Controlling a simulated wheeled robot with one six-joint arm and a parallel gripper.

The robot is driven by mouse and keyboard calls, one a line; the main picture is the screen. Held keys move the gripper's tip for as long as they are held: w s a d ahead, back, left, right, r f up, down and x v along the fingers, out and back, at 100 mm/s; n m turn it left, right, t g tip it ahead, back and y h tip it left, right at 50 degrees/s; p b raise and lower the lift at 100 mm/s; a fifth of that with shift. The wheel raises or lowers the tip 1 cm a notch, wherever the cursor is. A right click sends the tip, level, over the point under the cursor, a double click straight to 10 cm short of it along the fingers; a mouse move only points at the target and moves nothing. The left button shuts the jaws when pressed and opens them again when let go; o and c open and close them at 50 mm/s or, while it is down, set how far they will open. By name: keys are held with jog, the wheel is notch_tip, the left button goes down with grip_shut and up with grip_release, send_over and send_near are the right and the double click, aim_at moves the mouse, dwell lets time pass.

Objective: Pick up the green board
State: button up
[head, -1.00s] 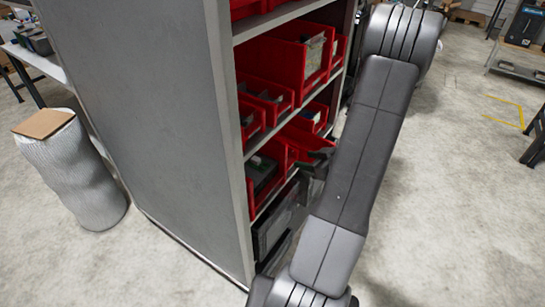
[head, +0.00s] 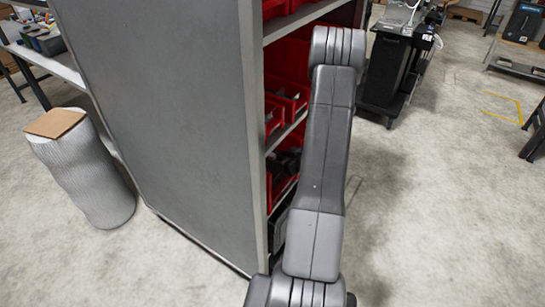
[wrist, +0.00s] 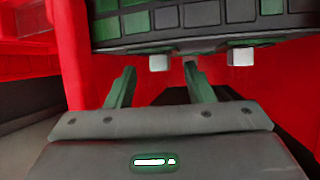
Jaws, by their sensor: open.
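In the wrist view, a dark board with green patches and a grid of squares (wrist: 190,22) fills the upper middle, inside a red bin (wrist: 285,75). It is probably the green board. In the head view my arm hides the gripper's end and most of the bins.
A grey shelf unit (head: 165,120) with red bins (head: 290,97) stands left of my arm. A black cart (head: 388,65) stands behind it to the right. The floor at right is mostly clear.

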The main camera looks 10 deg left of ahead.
aim_at(274, 158)
jog(key=shift+x, duration=1.25)
jog(key=c, duration=0.6)
jog(key=shift+r, duration=0.2)
